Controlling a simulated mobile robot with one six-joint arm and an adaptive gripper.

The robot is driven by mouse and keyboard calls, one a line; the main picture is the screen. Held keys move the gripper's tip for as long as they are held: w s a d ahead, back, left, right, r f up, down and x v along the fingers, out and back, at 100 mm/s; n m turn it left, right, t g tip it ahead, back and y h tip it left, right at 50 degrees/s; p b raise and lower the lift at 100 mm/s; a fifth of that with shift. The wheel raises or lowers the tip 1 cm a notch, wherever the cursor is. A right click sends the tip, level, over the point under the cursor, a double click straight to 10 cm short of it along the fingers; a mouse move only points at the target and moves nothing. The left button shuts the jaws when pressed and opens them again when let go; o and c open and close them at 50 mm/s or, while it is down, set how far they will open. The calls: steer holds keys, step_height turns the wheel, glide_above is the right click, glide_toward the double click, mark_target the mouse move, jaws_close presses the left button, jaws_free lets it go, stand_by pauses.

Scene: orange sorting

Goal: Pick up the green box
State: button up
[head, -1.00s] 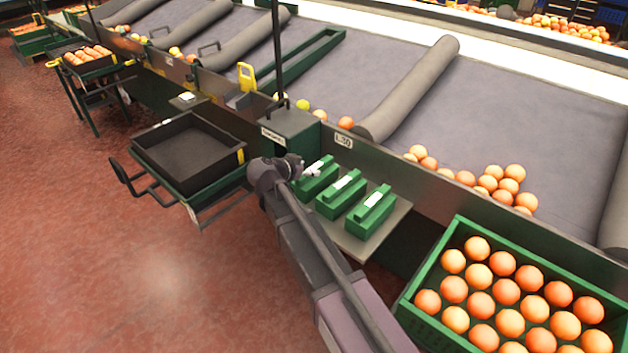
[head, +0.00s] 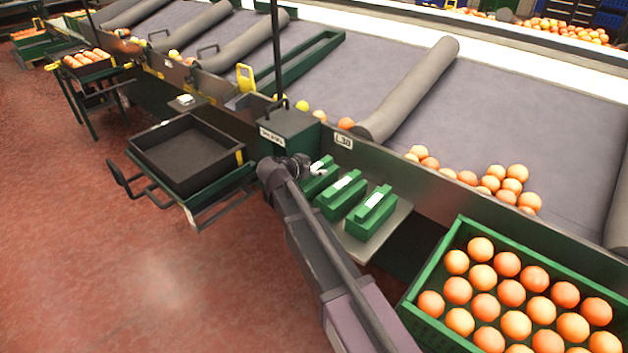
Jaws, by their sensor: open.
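Three green boxes with raised ridges and white labels stand in a row on a small grey shelf (head: 395,226) against the sorting line. The right box (head: 371,215) and the middle box (head: 340,197) show fully. The left box (head: 318,178) is partly hidden behind the end of my arm. My gripper (head: 318,171) is open, its light fingertips over or beside the left box. I cannot tell whether they touch it.
A green crate (head: 425,285) full of oranges stands at the lower right. An empty black tray (head: 186,152) on a stand is left of my arm. A dark green housing (head: 290,130) with a thin pole rises behind the gripper. Red floor at lower left is clear.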

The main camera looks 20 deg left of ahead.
jaws_close()
steer(key=shift+r, duration=0.15)
step_height(320, 180, up, 10)
steer(key=p, duration=1)
stand_by(0.8)
